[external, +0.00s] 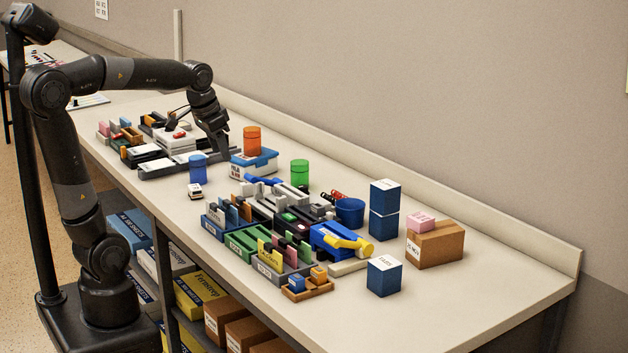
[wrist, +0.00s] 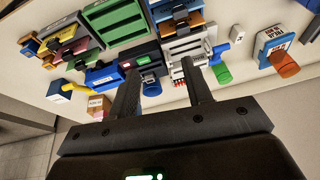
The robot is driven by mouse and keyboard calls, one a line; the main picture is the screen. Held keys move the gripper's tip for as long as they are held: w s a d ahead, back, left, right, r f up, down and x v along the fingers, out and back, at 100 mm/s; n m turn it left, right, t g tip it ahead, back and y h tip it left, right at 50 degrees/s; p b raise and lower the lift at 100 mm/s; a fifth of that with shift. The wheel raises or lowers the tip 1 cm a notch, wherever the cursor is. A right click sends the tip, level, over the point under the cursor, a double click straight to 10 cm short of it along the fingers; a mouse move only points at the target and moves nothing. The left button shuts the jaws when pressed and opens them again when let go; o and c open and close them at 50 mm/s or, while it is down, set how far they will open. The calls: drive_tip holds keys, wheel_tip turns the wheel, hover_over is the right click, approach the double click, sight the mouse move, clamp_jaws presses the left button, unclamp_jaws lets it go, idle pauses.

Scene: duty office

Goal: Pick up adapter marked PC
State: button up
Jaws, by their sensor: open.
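No marking PC can be read in either view, so I cannot tell for certain which thing is the adapter. A small white block with a dark mark (external: 195,190) lies alone on the counter in front of the blue cylinder. My gripper (external: 222,152) is above the far part of the counter, beyond the white block. In the wrist view my gripper (wrist: 160,78) has its two fingers apart with nothing held between them.
An orange cylinder (external: 252,140) stands on a blue-lidded box (external: 254,162). A blue cylinder (external: 197,170) and a green cylinder (external: 299,172) stand nearby. Coloured trays (external: 245,243) crowd the middle. Blue boxes (external: 384,279) and a cardboard box (external: 436,246) stand right. The counter's right end is clear.

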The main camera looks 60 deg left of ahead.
drive_tip(key=w+a+g, duration=0.1)
drive_tip(key=w+a, duration=0.5)
drive_tip(key=w, duration=0.2)
drive_tip(key=m+g, duration=0.1)
drive_tip(key=g, duration=0.2)
approach(249, 184)
drive_tip(key=a, duration=0.1)
drive_tip(key=shift+w+a+f+h, duration=0.15)
drive_tip(key=shift+a+f+h, duration=0.15)
wheel_tip(249, 184, down, 10)
drive_tip(key=shift+c, duration=0.3)
clamp_jaws()
